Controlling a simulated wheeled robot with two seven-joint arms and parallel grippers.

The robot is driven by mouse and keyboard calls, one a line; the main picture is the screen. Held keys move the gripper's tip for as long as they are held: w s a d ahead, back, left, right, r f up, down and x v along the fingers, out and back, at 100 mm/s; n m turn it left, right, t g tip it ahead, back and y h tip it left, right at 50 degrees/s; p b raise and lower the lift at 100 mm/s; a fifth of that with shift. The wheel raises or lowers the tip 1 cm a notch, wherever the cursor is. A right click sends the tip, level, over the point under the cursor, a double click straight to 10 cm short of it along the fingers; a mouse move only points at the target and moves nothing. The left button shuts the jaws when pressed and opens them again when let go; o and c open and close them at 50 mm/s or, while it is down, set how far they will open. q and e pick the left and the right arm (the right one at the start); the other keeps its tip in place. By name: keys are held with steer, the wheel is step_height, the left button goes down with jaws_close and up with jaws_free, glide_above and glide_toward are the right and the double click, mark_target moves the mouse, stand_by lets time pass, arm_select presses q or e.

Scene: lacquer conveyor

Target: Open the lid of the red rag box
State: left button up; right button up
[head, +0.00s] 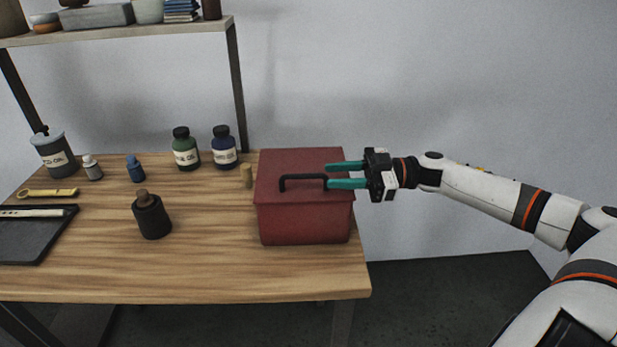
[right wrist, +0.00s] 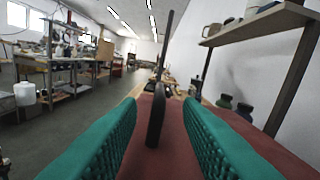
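The red rag box (head: 305,220) stands at the right end of the wooden table. Its lid (head: 300,163) looks shut, with a black bar handle (head: 303,178) on top. My right gripper (head: 329,175) comes in from the right over the lid, its teal fingers open. Its fingertips are at the right end of the handle. In the right wrist view the handle (right wrist: 156,115) stands upright in the picture between the two spread fingers, with red lid (right wrist: 160,158) below; I cannot tell whether they touch it. My left gripper is not in view.
A dark bottle (head: 151,215), a green bottle (head: 185,148) and a blue bottle (head: 224,147) stand further left. The table front is clear.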

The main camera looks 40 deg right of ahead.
mark_target(316, 174)
steer(key=x, duration=0.2)
steer(key=p+x, duration=0.1)
steer(key=x, duration=0.2)
steer(key=shift+r, duration=0.2)
steer(key=shift+x, duration=0.75)
steer(key=shift+f, duration=0.15)
steer(key=shift+c, duration=0.5)
jaws_close()
